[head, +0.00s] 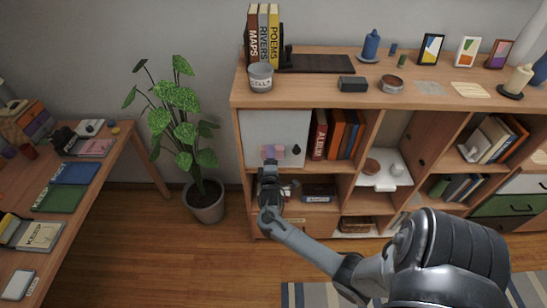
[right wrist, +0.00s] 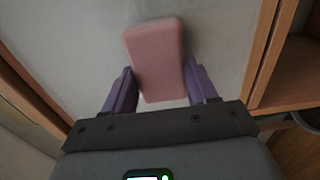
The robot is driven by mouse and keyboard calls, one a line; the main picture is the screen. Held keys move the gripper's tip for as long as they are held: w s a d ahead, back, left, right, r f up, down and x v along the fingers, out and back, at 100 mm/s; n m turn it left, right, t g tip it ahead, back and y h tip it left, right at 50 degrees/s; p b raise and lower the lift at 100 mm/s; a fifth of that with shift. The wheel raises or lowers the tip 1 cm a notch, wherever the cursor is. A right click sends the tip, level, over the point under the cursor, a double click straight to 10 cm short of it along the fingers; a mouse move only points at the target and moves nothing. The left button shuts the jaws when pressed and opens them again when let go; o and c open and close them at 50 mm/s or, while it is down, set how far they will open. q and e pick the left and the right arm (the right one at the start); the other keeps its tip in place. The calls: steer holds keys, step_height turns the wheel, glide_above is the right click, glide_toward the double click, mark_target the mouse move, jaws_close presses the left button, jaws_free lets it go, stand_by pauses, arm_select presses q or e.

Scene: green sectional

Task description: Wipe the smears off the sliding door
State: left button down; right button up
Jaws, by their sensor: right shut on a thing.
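The sliding door (head: 262,128) is a pale grey-white panel at the left end of the wooden shelf unit, with a dark oval spot near its right edge. It fills the upper part of the right wrist view (right wrist: 75,50). My right gripper (right wrist: 160,82) is shut on a pink sponge (right wrist: 155,60), held between its two purple fingers. In the head view the gripper (head: 272,158) is at the door's lower middle. The sponge is at the door's face; I cannot tell whether it touches. No smears stand out clearly. My left gripper is not in view.
Books (head: 335,135) stand in the compartment right of the door. A grey tin (head: 261,77) stands on the unit's top above the door. A potted plant (head: 205,200) stands on the floor to the left. A desk (head: 110,165) with notebooks is at far left.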

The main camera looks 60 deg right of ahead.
mark_target(263, 155)
steer(key=shift+w+a, duration=0.35)
steer(key=shift+w, duration=0.35)
steer(key=shift+w+a, duration=0.3)
steer(key=shift+w, duration=0.4)
steer(key=shift+w+a+b, duration=0.15)
steer(key=shift+w+a, duration=0.1)
steer(key=shift+w, duration=0.35)
steer(key=shift+w+a+b, duration=0.1)
steer(key=shift+w+a, duration=0.2)
steer(key=shift+w, duration=0.3)
steer(key=shift+w+a+b, duration=0.15)
steer(key=shift+w+a, duration=0.1)
steer(key=shift+w, duration=0.35)
steer(key=shift+s+a+r, duration=0.1)
steer(key=shift+s+a+p, duration=0.2)
steer(key=shift+a+p, duration=0.25)
steer(key=shift+p, duration=0.15)
steer(key=p+v, duration=0.2)
steer(key=v, duration=0.2)
steer(key=shift+s+a+p, duration=0.15)
steer(key=shift+a+p, duration=0.15)
steer(key=shift+a, duration=0.1)
